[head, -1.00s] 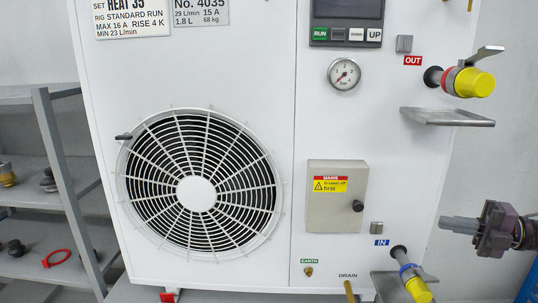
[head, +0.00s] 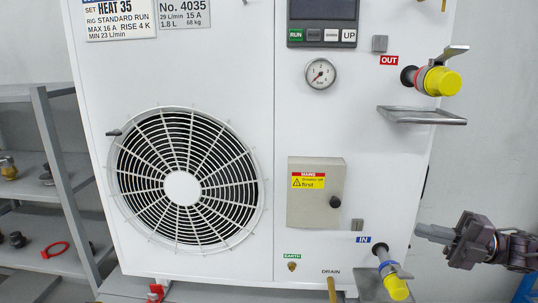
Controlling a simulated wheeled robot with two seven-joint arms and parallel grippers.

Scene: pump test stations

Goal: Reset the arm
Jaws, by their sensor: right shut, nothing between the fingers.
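My right gripper (head: 436,234) comes in from the right edge in the head view, with its fingers pointing left. It is shut and empty. It hangs in front of the wall, just right of the white pump unit (head: 230,60), to the right of and a little above the lower IN port with its yellow cap (head: 396,288). It appears apart from the unit. My left gripper is not in view.
The OUT port with a yellow cap (head: 443,82) and lever juts out at upper right, above a small metal shelf (head: 425,116). A grey mains box (head: 314,205) is on the unit's front. Grey shelving (head: 50,150) stands at left with a red ring (head: 55,250).

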